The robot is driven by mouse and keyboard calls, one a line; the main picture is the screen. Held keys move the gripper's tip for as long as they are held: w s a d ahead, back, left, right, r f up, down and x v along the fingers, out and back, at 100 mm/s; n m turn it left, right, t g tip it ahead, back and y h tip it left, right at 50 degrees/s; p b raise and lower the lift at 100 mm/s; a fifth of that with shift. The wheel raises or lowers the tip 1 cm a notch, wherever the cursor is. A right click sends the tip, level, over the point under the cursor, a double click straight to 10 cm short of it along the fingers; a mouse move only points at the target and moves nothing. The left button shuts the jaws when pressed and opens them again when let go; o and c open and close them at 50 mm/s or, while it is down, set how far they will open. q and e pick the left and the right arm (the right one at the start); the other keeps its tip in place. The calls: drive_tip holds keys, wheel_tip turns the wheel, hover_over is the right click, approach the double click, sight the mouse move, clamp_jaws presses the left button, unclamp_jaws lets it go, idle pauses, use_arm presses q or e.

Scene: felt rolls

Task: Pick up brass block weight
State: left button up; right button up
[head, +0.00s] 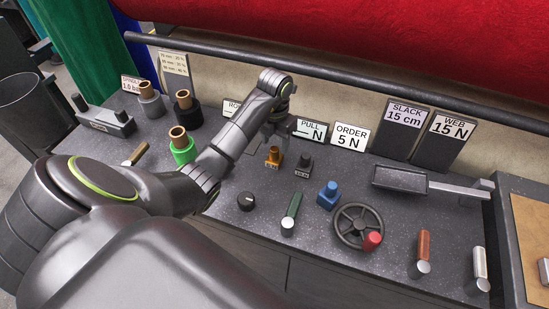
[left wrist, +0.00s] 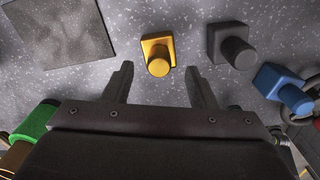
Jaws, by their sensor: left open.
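The brass block weight (head: 273,157) stands upright on the dark speckled worktop, a gold square block with a round knob. It also shows in the left wrist view (left wrist: 158,53), just beyond the gap between my fingertips. My left gripper (left wrist: 160,80) is open and empty, one finger to each side of the line to the block, not touching it as far as I can see. In the head view my left gripper (head: 275,132) hangs just behind and above the block, its fingers partly hidden by my arm. My right gripper is not in view.
A dark grey weight (head: 303,163) stands close to the right of the brass one, and a blue weight (head: 328,195) further right. A handwheel (head: 358,227), a green-handled lever (head: 292,212) and a black knob (head: 246,201) are nearer. Signs, including PULL (head: 310,130), stand behind.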

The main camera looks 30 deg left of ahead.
sight(274, 149)
use_arm(q)
drive_tip(key=shift+s+f+p, duration=0.15)
drive_tip(key=shift+f+p, duration=0.45)
drive_tip(key=shift+f, duration=1.65)
clamp_jaws()
